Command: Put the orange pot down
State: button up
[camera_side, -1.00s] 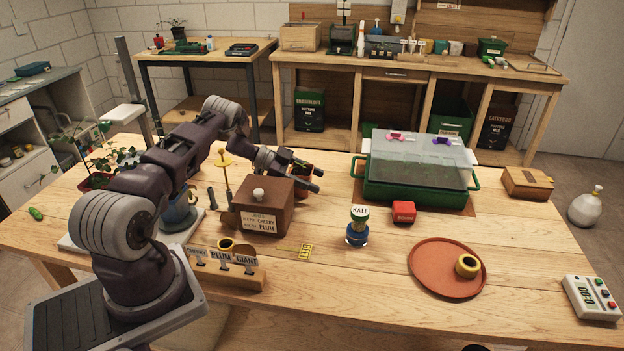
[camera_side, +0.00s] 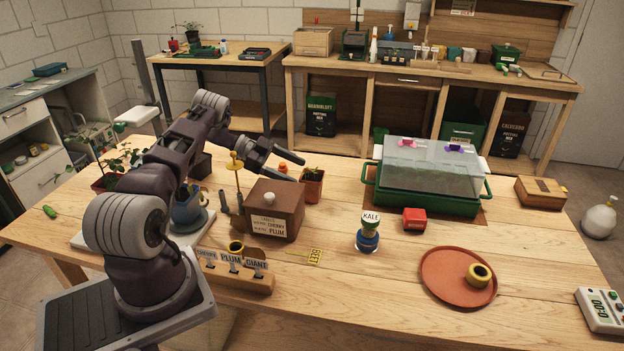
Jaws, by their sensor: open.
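The orange pot (camera_side: 312,186) stands upright on the wooden table, just right of the brown box, with a small green seedling in it. My gripper (camera_side: 297,167) is open, with its two dark fingers spread apart and nothing between them. It is above and to the left of the pot, behind the brown box. The fingers look clear of the pot, though the exact gap in depth is hard to tell.
The brown box (camera_side: 275,211) with a knob and label stands directly left of the pot. A yellow stand (camera_side: 237,163) is near my arm. A green propagator (camera_side: 425,197) with a clear lid sits further right. The table between pot and propagator is clear.

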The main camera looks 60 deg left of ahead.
jog(key=w+a+r+n+t+y, duration=0.1)
jog(key=w+r+t+y, duration=0.2)
jog(key=w+r, duration=0.55)
jog(key=w+a+r+n+t+y, duration=0.15)
jog(key=w+r+y, duration=0.3)
jog(key=r, duration=0.75)
jog(key=d+r+n+t+y, duration=0.1)
jog(key=d+r+n+y, duration=0.15)
jog(key=r, duration=0.65)
jog(key=d+r+n+t+y, duration=0.1)
jog(key=d+r+n+y, duration=0.2)
jog(key=r, duration=0.5)
jog(key=s+d+r+n+g+y, duration=0.2)
jog(key=s+d+n+g, duration=0.15)
jog(key=s+d, duration=0.8)
jog(key=s+d+f+g+h, duration=0.2)
jog(key=s+d+f, duration=0.2)
jog(key=s, duration=0.5)
jog(key=s+d+f+m+g+h, duration=0.1)
jog(key=s+d+f+g+h, duration=0.1)
jog(key=s+d+f, duration=0.3)
jog(key=s+d+f+m+g+h, duration=0.1)
jog(key=s+d+f+g, duration=0.2)
jog(key=s+d, duration=0.8)
jog(key=s+f, duration=0.1)
jog(key=s, duration=0.2)
jog(key=shift+d+f+h, duration=0.2)
jog(key=shift+f+h, duration=0.05)
jog(key=shift+h, duration=0.15)
